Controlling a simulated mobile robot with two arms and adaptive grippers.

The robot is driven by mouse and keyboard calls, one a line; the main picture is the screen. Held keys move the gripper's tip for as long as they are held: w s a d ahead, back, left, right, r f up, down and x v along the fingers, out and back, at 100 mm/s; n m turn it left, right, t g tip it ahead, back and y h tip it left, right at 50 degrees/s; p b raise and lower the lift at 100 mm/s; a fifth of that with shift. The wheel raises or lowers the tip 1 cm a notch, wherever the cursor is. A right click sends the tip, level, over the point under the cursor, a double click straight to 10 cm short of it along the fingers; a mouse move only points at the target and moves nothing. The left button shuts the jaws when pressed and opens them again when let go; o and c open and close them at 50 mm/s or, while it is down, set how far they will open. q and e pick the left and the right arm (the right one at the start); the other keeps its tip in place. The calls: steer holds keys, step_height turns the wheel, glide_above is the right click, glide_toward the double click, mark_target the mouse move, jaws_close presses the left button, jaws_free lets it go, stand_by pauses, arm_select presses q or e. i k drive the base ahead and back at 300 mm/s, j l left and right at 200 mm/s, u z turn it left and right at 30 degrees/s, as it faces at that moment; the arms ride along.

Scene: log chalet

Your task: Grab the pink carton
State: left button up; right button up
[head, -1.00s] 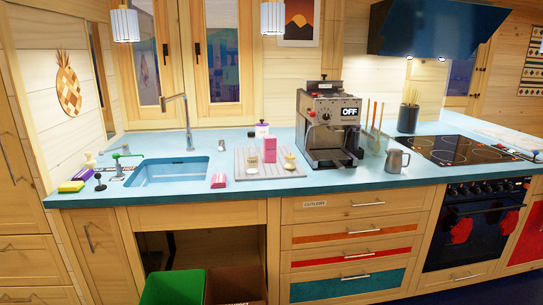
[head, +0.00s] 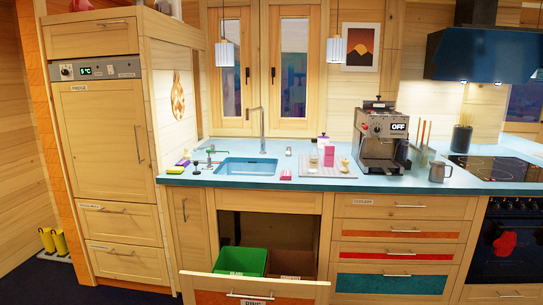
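The pink carton (head: 329,156) stands upright on the blue worktop, on a light tray or drying board (head: 341,172) between the sink and the coffee machine. A small jar (head: 314,157) stands just left of it and another small item (head: 345,164) just right. A dark-topped white container (head: 322,141) stands behind it. A small pink-and-white item (head: 286,174) lies on the worktop to its left. Neither of my grippers shows in the head view.
The open bins drawer (head: 255,287) juts out low below the sink (head: 246,166), with green (head: 240,261) and brown (head: 292,263) bins behind its front. The coffee machine (head: 382,138) stands to the carton's right, with a metal jug (head: 439,171) beyond. A tall fridge cabinet (head: 107,145) stands left.

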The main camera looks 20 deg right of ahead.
mark_target(328, 149)
steer(key=i+l+u, duration=0.25)
steer(key=l+u, duration=0.25)
steer(key=i+l+u, duration=0.2)
steer(key=l, duration=0.2)
steer(key=l+u, duration=0.25)
steer(key=i+l, duration=0.05)
steer(key=l, duration=0.05)
